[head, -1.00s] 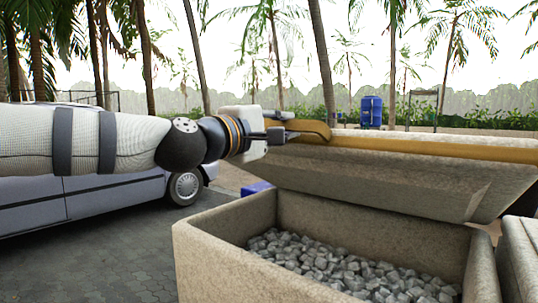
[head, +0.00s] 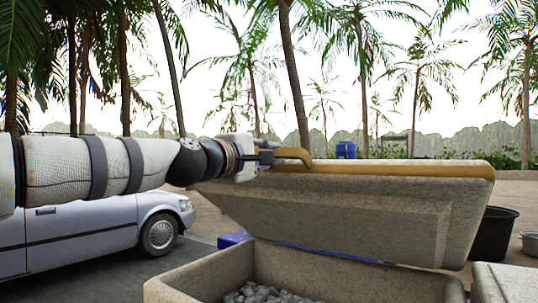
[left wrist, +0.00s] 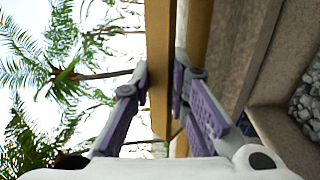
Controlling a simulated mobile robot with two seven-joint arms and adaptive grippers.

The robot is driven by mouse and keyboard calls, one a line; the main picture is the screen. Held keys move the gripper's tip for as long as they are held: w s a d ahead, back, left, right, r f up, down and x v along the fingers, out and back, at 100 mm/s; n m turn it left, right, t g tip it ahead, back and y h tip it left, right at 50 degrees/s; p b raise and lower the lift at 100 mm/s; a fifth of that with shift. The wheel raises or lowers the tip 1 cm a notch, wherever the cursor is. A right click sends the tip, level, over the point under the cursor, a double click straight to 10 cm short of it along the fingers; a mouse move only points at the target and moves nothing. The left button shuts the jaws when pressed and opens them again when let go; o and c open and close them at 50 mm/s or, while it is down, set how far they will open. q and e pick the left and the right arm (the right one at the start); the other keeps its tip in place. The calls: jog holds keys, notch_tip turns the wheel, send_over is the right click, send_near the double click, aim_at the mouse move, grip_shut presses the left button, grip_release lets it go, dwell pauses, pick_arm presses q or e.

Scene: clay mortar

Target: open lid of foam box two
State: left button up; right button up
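The foam box (head: 380,283) is a speckled beige box with grey stones inside, at the bottom of the head view. Its lid (head: 330,215) stands raised and tilted over the back of the box, its inner side facing me. A yellow-brown handle (head: 292,154) runs along the lid's top edge. My left gripper (head: 266,158) is at the handle's left end. In the left wrist view my left gripper (left wrist: 161,82) has its purple fingers on both sides of the handle bar (left wrist: 161,45), appearing closed on it. My right gripper is not in view.
A second beige box (head: 505,285) is at the lower right edge, close to the open one. A black tub (head: 493,235) stands behind it. A silver car (head: 85,230) is parked on the left. A blue barrel (head: 346,150) and palms stand far back.

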pick_arm(q)
jog(key=o, duration=0.3)
jog(key=shift+o, duration=0.2)
jog(key=shift+s+a, duration=0.1)
jog(key=v, duration=1.2)
